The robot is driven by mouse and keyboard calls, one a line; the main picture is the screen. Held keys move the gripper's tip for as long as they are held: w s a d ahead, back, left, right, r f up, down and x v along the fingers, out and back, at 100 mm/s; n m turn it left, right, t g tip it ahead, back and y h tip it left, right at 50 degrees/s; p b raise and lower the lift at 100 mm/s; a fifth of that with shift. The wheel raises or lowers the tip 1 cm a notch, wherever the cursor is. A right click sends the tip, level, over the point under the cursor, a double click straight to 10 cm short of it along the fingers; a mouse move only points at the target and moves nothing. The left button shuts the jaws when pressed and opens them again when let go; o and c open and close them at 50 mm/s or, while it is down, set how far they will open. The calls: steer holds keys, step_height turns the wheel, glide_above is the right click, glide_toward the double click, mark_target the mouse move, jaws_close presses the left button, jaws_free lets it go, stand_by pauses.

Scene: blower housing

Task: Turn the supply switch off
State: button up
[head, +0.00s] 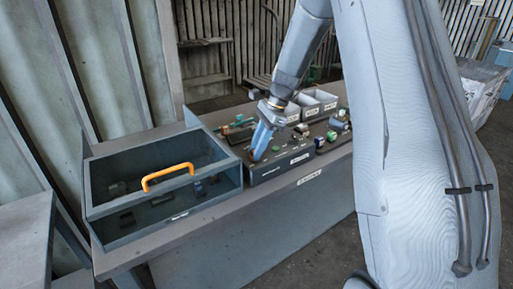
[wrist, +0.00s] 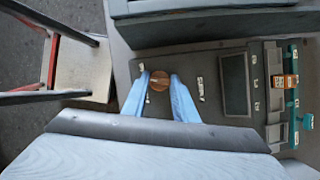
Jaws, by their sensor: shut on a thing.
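A dark control box (head: 283,172) with small white labels and a green button (head: 276,149) sits on the bench. My gripper (head: 255,154) reaches down with its blue fingers to the box's left part. In the wrist view my gripper (wrist: 160,82) has one finger on each side of a round brown knob (wrist: 160,80) and is shut on it. The knob stands on the dark panel.
A grey open-looking bin (head: 100,190) with an orange handle (head: 167,175) stands left of the box. White trays (head: 318,103) and several small parts lie at right on the bench. A stool-like stand (wrist: 82,72) shows at left in the wrist view.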

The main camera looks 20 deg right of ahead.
steer(key=n, duration=0.2)
steer(key=n+g, duration=0.1)
steer(key=n, duration=0.1)
steer(key=n+g, duration=0.1)
steer(key=n, duration=0.1)
steer(key=shift+w+a+n+h, duration=0.1)
steer(key=shift+w+n+h, duration=0.15)
steer(key=shift+n+h, duration=0.05)
steer(key=n+g, duration=0.1)
steer(key=n, duration=0.1)
steer(key=n+h, duration=0.1)
steer(key=n, duration=0.2)
steer(key=shift+a+g+h, duration=0.1)
steer(key=shift+g+h, duration=0.2)
steer(key=shift+g, duration=0.1)
steer(key=shift+n, duration=0.4)
steer(key=o, duration=1)
steer(key=shift+o, duration=0.2)
steer(key=shift+w+b, duration=0.1)
steer(key=shift+b, duration=0.2)
steer(key=b+v, duration=0.2)
steer(key=v, duration=0.5)
steer(key=shift+r, duration=0.35)
